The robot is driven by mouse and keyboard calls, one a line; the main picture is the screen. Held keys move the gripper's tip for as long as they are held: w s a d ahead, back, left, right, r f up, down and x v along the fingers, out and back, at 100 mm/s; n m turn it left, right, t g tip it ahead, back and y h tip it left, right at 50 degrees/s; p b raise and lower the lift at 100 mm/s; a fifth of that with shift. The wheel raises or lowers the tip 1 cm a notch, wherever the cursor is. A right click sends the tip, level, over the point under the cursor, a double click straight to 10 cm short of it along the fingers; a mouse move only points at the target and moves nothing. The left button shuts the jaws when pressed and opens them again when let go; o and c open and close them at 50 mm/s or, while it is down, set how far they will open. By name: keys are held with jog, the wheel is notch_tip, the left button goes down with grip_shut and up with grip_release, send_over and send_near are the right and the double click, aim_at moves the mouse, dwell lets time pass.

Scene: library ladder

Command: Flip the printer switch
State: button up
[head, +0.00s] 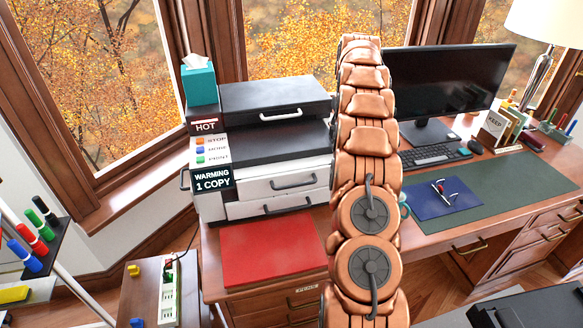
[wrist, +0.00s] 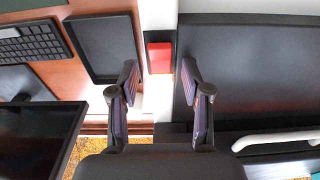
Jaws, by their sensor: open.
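The printer (head: 282,185) stands on the desk in the head view, with a dark lid, white drawers and a panel of coloured buttons (head: 200,150). My copper arm rises in front of its right side, and my gripper is hidden there. In the wrist view my gripper (wrist: 159,68) is open and empty, its two dark fingers apart. A red block, which looks like the printer switch (wrist: 160,58), sits on a pale strip beside the dark printer top (wrist: 245,70). It appears between the fingertips, just beyond them. I cannot tell whether they touch it, or its position.
A dark tray (wrist: 103,47), a keyboard (wrist: 28,42) and a monitor (wrist: 38,135) lie left in the wrist view. A teal tissue box (head: 199,85) stands on the printer's left. A red mat (head: 265,250) lies in front. A lamp (head: 540,65) stands far right.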

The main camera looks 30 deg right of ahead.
jog(key=shift+s+a+r+t+h+b, duration=0.1)
jog(key=shift+s+t+h+b, duration=0.25)
jog(key=shift+t, duration=0.35)
jog(key=shift+s+a+t+h+b, duration=0.15)
jog(key=shift+t+b, duration=0.25)
jog(key=shift+t, duration=0.3)
jog(key=shift+r+t, duration=0.1)
jog(key=shift+t, duration=0.2)
jog(key=shift+s+r, duration=0.1)
jog(key=shift+r, duration=0.3)
jog(key=a+b+v, duration=0.1)
jog(key=b+v, duration=0.2)
jog(key=v, duration=0.4)
jog(key=s+a+g, duration=0.1)
jog(key=s+a, duration=0.2)
jog(key=a, duration=0.6)
jog(key=s+a+f+n+y, duration=0.1)
jog(key=s+a, duration=0.2)
jog(key=a, duration=0.6)
jog(key=s+a+f+n+g+y, duration=0.1)
jog(key=s+a, duration=0.2)
jog(key=a, duration=0.6)
jog(key=shift+g, duration=0.3)
jog(key=shift+a, duration=0.15)
